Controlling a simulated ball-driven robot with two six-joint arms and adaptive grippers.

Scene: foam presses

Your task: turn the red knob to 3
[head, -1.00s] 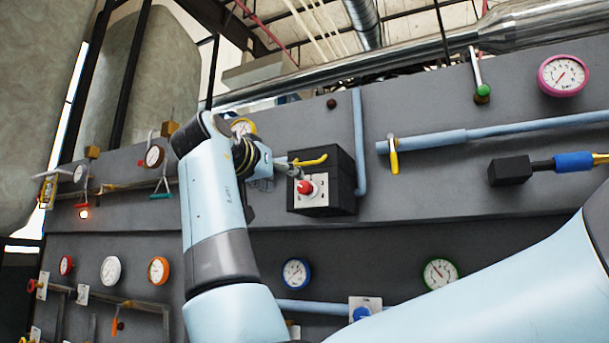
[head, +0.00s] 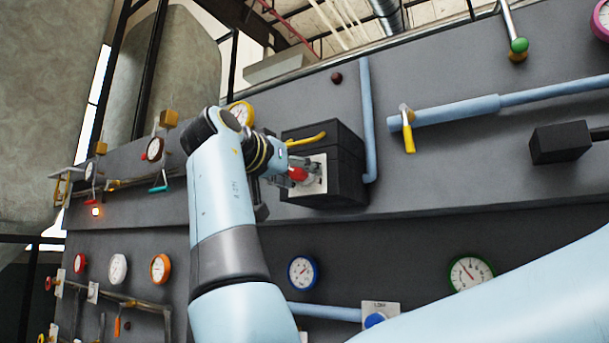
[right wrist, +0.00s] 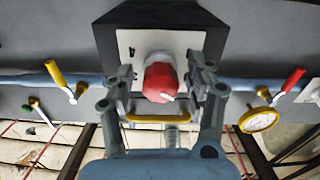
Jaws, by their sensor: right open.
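The red knob (head: 298,174) sits on a white plate (head: 317,187) on the front of a black box (head: 347,165) on the grey panel. In the right wrist view the knob (right wrist: 158,82) shows a small white mark at its lower right. My right gripper (head: 287,170) is at the knob in the head view. In the right wrist view its two fingers (right wrist: 160,88) are spread, one on each side of the knob, with gaps between. My left gripper is not in view.
A yellow handle (head: 306,139) sticks out of the black box just above the knob. A blue pipe (head: 367,120) runs right of the box. A yellow lever (head: 408,132) is farther right. A blue knob (head: 375,319) is below.

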